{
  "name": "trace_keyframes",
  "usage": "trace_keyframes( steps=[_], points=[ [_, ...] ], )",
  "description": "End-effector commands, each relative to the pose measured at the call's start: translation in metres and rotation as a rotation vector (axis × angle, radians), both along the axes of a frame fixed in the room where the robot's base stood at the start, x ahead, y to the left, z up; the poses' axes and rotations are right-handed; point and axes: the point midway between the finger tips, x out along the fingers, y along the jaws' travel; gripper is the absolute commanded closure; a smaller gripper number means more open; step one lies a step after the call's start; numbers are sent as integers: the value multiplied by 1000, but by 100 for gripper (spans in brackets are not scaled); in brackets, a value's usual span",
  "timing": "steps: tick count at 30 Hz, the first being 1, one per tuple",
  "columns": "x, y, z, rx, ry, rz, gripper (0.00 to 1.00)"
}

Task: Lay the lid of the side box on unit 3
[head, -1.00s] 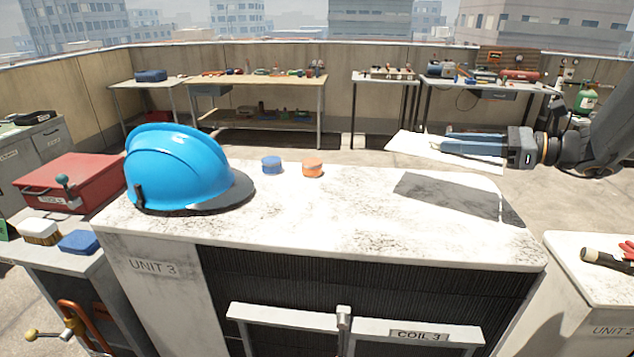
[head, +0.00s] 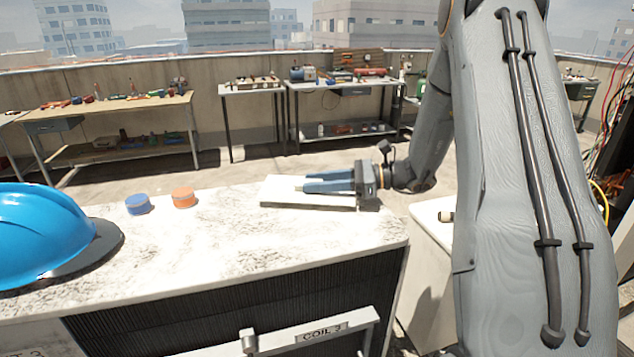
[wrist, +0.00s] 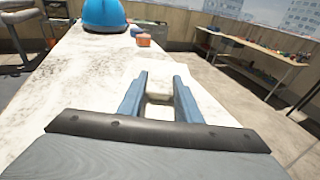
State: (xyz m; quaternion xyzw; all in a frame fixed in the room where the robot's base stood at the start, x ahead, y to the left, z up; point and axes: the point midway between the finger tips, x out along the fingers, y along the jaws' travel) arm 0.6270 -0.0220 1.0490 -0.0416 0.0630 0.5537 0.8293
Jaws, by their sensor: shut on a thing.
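The lid (head: 279,188) is a flat white plate. My gripper (head: 305,186) is shut on its raised handle, which also shows between the fingers in the wrist view (wrist: 160,98). The lid is level over the right back part of the worn white top of unit 3 (head: 230,245). A thin dark shadow edges it; I cannot tell whether it touches the top or hangs just above.
A blue hard hat (head: 35,235) lies at the left on unit 3. A blue tin (head: 138,204) and an orange tin (head: 184,197) stand at its back edge, left of the lid. The top in front of the lid is clear. Workbenches stand behind.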

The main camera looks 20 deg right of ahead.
Motion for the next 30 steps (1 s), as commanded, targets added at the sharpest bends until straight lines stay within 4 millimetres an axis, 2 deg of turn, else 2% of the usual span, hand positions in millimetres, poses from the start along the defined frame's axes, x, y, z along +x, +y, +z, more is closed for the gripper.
trace_keyframes(
  steps=[26, 27, 30],
  points=[
    [0, 0, -17, 0, 0, 0, 99],
    [0, 0, -18, -1, 1, 0, 66],
    [-1, 0, -18, 0, 1, 1, 50]
  ],
)
